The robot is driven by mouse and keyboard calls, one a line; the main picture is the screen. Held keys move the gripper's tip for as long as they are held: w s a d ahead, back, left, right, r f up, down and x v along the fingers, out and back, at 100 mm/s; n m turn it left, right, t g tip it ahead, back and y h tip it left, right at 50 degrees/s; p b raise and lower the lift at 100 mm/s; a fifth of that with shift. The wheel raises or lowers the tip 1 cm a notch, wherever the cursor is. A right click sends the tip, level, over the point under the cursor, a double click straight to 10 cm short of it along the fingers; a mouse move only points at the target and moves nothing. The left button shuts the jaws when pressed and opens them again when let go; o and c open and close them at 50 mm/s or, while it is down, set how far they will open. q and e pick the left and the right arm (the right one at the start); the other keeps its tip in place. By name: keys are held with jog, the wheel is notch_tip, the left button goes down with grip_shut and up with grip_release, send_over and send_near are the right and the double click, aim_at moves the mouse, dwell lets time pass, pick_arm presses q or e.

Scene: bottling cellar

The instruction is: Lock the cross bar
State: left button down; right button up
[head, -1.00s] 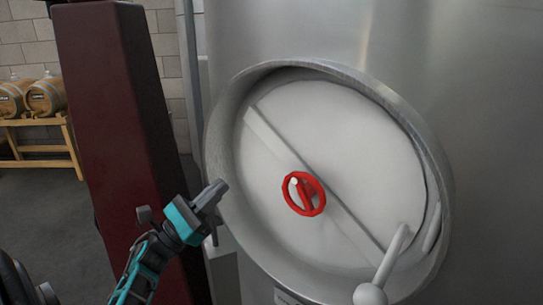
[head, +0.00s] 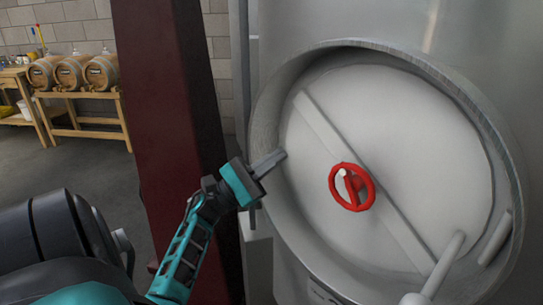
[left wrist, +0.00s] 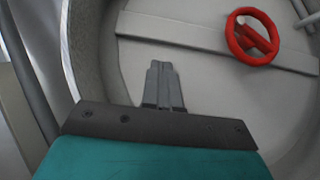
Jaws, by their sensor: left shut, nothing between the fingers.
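The cross bar (head: 397,232) runs diagonally over the pale round door (head: 430,130) of the steel tank, from upper left to lower right. A red handwheel (head: 352,187) with spokes sits at the middle of the bar. My left gripper (head: 282,154) is shut and empty near the left rim of the door opening, left of the wheel and apart from it. In the left wrist view the shut fingers (left wrist: 164,66) point toward the bar (left wrist: 180,32), and the wheel (left wrist: 263,21) is up and to the right. My right gripper is not in view.
A steel ring (head: 262,120) surrounds the recessed door. A light handle with a ball end (head: 414,299) sticks out at the lower right. A dark red post (head: 172,110) stands behind my left arm. Barrels (head: 72,72) rest on a wooden stand further back.

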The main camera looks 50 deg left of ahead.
pick_arm(q)
jog(key=p+x, duration=0.1)
jog(key=x, duration=0.5)
jog(key=shift+w+r, duration=0.2)
jog(key=shift+r, duration=0.05)
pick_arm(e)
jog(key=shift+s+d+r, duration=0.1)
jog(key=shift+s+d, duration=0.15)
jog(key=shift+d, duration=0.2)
pick_arm(q)
jog(key=shift+d+r, duration=0.1)
jog(key=shift+d, duration=0.05)
